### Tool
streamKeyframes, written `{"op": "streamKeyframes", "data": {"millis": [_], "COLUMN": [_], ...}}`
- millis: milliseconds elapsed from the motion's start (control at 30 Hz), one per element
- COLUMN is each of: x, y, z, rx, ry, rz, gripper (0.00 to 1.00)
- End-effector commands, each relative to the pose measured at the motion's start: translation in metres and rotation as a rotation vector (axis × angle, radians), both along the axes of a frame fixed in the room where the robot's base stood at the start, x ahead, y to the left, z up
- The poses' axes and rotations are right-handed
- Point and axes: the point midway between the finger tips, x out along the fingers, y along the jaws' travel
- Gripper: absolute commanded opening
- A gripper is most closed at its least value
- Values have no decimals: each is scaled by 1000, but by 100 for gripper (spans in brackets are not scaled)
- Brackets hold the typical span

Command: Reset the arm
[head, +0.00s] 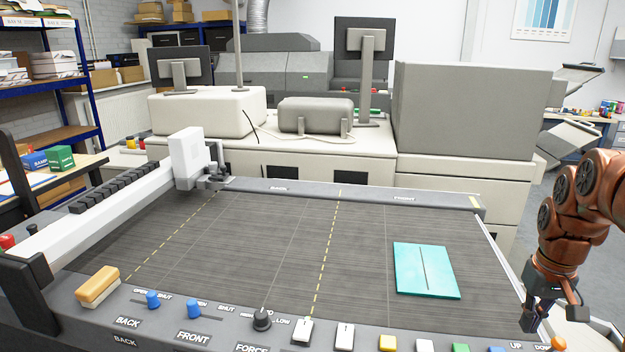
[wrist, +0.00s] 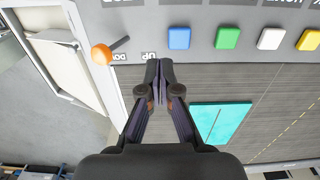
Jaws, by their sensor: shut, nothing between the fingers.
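My arm, copper coloured, stands at the right in the head view. My gripper (head: 541,314) hangs at its end, pointing down, by the right front corner of the machine bed. In the wrist view my gripper (wrist: 158,68) is shut, its fingertips together with nothing between them. The fingertips show near the front panel edge and the orange-knobbed lever. How high they are above the panel I cannot tell.
A teal sheet (head: 426,270) with a centre line lies flat on the dark bed (head: 270,235). The front panel carries several coloured buttons, knobs, and an orange-knobbed lever (wrist: 102,54). A white gantry (head: 110,205) spans the left. Open floor lies right of the machine.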

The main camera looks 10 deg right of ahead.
Motion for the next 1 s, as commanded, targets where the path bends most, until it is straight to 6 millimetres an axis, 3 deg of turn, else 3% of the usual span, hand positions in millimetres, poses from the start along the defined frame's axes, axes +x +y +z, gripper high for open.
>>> {"op": "streamKeyframes", "data": {"millis": [67,267,400,600,800,1000], "x": [3,-4,-27,-74,-127,-160], "y": [21,110,169,233,273,288], "z": [2,5,1,-10,-29,-41], "rx": [2,14,20,21,21,22], "ry": [2,25,51,91,130,152], "rz": [34,155,226,294,323,324], "gripper": [0,0,0,0,0,0]}}
